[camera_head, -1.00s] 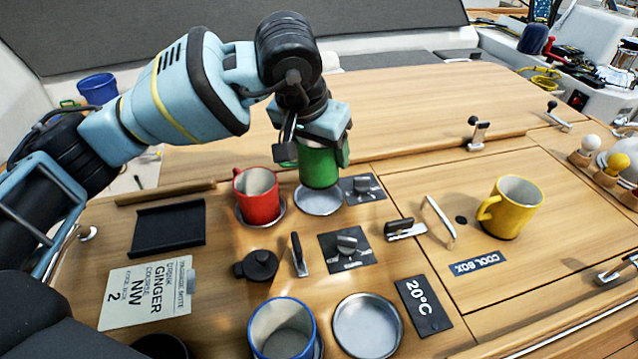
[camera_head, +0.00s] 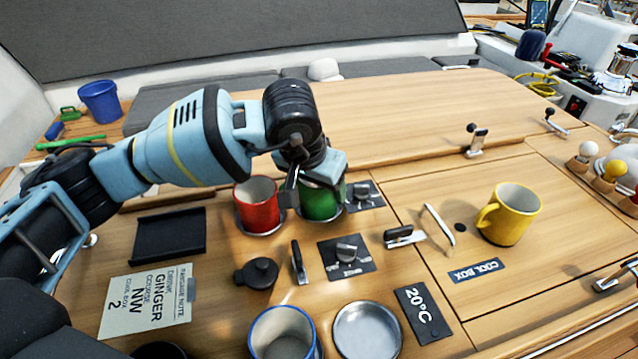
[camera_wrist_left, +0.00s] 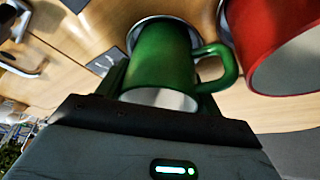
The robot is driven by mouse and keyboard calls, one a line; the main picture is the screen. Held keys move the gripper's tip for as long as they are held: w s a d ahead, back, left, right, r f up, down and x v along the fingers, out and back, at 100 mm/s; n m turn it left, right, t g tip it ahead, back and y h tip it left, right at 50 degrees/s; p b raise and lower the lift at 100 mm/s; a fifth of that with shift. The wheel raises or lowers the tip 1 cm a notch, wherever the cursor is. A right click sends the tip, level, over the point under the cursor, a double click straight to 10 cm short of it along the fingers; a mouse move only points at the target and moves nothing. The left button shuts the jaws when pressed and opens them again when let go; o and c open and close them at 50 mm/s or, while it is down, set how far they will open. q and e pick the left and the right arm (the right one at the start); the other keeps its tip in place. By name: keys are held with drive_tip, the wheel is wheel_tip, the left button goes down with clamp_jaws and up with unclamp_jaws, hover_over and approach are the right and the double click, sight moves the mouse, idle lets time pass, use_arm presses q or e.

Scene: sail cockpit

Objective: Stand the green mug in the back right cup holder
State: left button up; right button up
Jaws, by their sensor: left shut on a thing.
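The green mug (camera_head: 320,205) is upright at the back right cup holder, and in the head view it hides nearly all of that holder. My left gripper (camera_head: 316,178) is shut on the mug near its top. The mug also shows in the left wrist view (camera_wrist_left: 165,60), handle toward the red mug, with the holder's pale metal rim (camera_wrist_left: 143,24) behind its base. I cannot tell whether the base touches the holder's bottom. My right gripper is not in view.
The red mug (camera_head: 257,207) stands in the holder just left. A black switch panel (camera_head: 362,196) lies close right of the green mug. A yellow mug (camera_head: 509,215) stands farther right.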

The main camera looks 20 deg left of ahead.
use_arm(q)
drive_tip(key=shift+f, duration=0.35)
drive_tip(key=o, duration=1)
drive_tip(key=shift+o, duration=0.2)
drive_tip(key=shift+r, duration=0.15)
drive_tip(key=shift+r, duration=0.3)
drive_tip(key=v, duration=1.1)
drive_tip(key=shift+r, duration=0.4)
drive_tip(key=shift+s+a+f, duration=0.1)
drive_tip(key=shift+s, duration=0.05)
